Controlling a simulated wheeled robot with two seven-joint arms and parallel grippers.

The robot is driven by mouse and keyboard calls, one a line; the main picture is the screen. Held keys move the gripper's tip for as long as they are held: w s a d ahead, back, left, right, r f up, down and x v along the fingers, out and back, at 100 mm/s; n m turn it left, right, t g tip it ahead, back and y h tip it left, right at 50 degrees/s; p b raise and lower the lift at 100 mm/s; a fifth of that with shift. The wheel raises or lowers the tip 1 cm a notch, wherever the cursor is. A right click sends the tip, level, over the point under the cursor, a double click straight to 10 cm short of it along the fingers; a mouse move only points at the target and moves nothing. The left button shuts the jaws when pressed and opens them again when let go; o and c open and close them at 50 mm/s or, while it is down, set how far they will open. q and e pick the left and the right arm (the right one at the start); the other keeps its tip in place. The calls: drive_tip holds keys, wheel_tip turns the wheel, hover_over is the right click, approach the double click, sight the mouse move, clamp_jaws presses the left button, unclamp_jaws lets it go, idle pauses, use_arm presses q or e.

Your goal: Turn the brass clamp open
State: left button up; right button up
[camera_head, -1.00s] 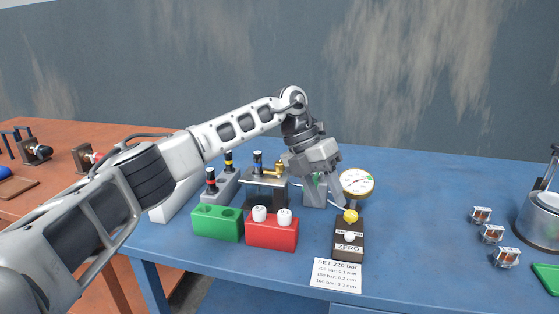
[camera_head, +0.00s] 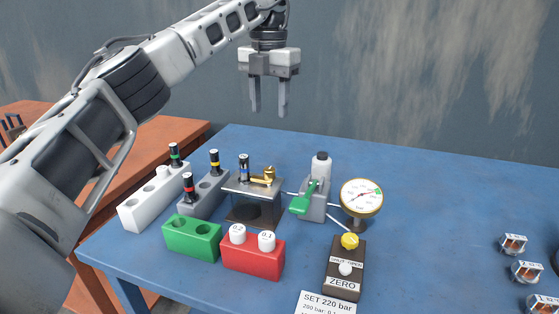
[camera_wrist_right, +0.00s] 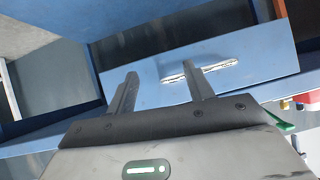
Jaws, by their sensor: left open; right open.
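The brass clamp (camera_head: 262,177) sits on top of a small metal stand (camera_head: 240,187) on the blue table, in the head view. A dark injector with a blue band (camera_head: 243,168) stands upright in the stand, just left of the clamp. My left gripper (camera_head: 269,112) is open and empty, pointing down, well above and apart from the clamp. My right gripper (camera_wrist_right: 162,85) shows only in its wrist view; it is open and empty, in front of a blue drawer front with a pale handle (camera_wrist_right: 200,70).
Around the stand are a grey rack (camera_head: 207,192), a white rack (camera_head: 150,203), a green block (camera_head: 190,238), a red block (camera_head: 253,257), a pump with a green lever (camera_head: 313,200), a gauge (camera_head: 361,197) and a ZERO box (camera_head: 344,268).

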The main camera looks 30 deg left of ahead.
sight(269, 170)
use_arm(q)
drive_tip(key=f, duration=1)
drive_tip(key=s+f, duration=0.1)
drive_tip(key=f, duration=0.4)
drive_tip(key=c, duration=1)
